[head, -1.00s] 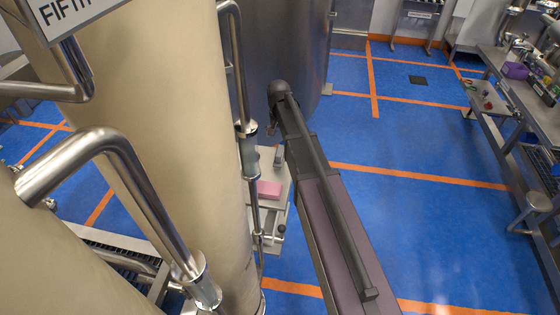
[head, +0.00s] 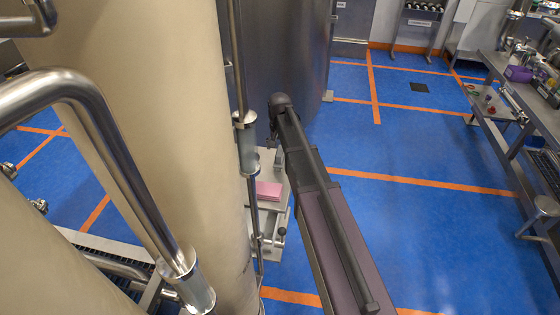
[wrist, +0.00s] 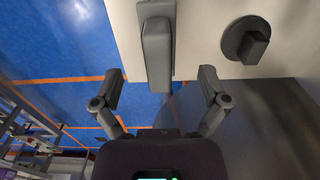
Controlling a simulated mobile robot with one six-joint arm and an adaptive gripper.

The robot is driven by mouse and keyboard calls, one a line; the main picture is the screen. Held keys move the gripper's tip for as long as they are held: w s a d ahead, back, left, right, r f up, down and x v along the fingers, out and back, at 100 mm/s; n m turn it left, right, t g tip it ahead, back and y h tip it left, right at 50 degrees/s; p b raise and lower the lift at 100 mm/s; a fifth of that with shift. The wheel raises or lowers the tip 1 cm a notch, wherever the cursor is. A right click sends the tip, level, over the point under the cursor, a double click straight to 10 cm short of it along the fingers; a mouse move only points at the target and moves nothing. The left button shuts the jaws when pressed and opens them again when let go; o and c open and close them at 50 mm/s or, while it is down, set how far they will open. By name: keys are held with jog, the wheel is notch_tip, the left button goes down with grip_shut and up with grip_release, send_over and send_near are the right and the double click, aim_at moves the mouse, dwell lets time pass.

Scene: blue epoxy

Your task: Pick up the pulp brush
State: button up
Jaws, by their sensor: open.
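In the wrist view my gripper (wrist: 160,92) is open, its two dark fingers apart with nothing held between them. Ahead of the fingers, a long grey block-shaped thing (wrist: 157,50) lies on a pale surface (wrist: 200,40), its near end overhanging the edge between the fingertips. I cannot tell whether it is the pulp brush. A dark round piece with a block on it (wrist: 253,42) sits to its right. In the head view my arm reaches away over the floor, and my fingers are not clearly visible. No brush can be made out there.
A pink block (head: 268,190) sits on a metal stand (head: 266,222) left of my arm. Tan columns (head: 150,130) and steel pipes (head: 110,140) crowd the left. A steel tank (head: 290,60) stands behind. Blue floor is open at right, before a cluttered bench (head: 510,110).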

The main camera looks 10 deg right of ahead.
jog(key=shift+f, duration=0.15)
jog(key=shift+w+d+f+b, duration=0.1)
jog(key=shift+w+f+b, duration=0.05)
jog(key=shift+f+b, duration=2.4)
jog(key=shift+r, duration=0.1)
jog(key=c, duration=1.3)
